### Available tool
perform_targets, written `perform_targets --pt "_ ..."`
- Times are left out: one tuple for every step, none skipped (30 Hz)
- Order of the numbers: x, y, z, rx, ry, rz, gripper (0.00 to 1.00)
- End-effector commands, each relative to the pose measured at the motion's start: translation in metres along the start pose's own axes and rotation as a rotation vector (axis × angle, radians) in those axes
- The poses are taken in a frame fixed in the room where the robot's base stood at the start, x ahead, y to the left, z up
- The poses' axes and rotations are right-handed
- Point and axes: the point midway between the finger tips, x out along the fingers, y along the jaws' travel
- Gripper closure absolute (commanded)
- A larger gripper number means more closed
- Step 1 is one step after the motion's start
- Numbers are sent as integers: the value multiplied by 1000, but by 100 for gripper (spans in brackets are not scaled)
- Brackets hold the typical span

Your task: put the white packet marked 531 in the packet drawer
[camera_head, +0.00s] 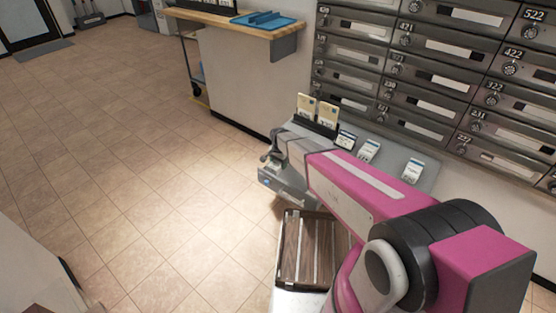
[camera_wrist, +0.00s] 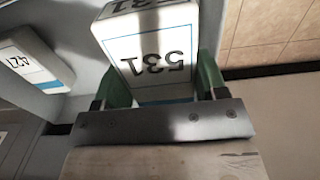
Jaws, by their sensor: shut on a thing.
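The white packet marked 531 (camera_wrist: 150,58) is between the green fingers of my gripper (camera_wrist: 162,88) in the wrist view. The gripper is shut on it, and its number shows upside down. A blue band shows at the packet's near end. In the head view my pink arm reaches over the grey ledge and hides much of it; the packet cannot be made out there. A grey box-like part with a small blue label (camera_head: 268,181) is at the ledge's left end; I cannot tell whether it is the packet drawer.
A white packet marked 421 (camera_wrist: 32,60) lies left of the held one. White packets (camera_head: 368,150) (camera_head: 412,170) lie on the grey ledge (camera_head: 432,162), below the mailboxes (camera_head: 430,75). Yellowish packets (camera_head: 317,112) stand in a rack. A slatted wooden piece (camera_head: 306,250) is below. Tiled floor is clear at left.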

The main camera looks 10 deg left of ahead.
Motion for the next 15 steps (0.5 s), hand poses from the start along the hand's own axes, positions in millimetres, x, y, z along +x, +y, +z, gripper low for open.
perform_targets --pt "6 -1 -2 0 0 0 61" --pt "9 -1 -2 0 0 0 61" --pt "13 -1 -3 0 0 0 61" --pt "16 -1 -4 0 0 0 61" --pt "19 -1 -4 0 0 0 61" --pt "24 -1 -5 0 0 0 61" --pt "27 -1 -5 0 0 0 61" --pt "30 -1 -6 0 0 0 61" --pt "33 -1 -6 0 0 0 61" --pt "36 -1 -7 0 0 0 61" --pt "38 -1 -7 0 0 0 61" --pt "41 -1 -8 0 0 0 61" --pt "43 -1 -8 0 0 0 61" --pt "45 -1 -9 0 0 0 61" --pt "48 -1 -9 0 0 -1 61"
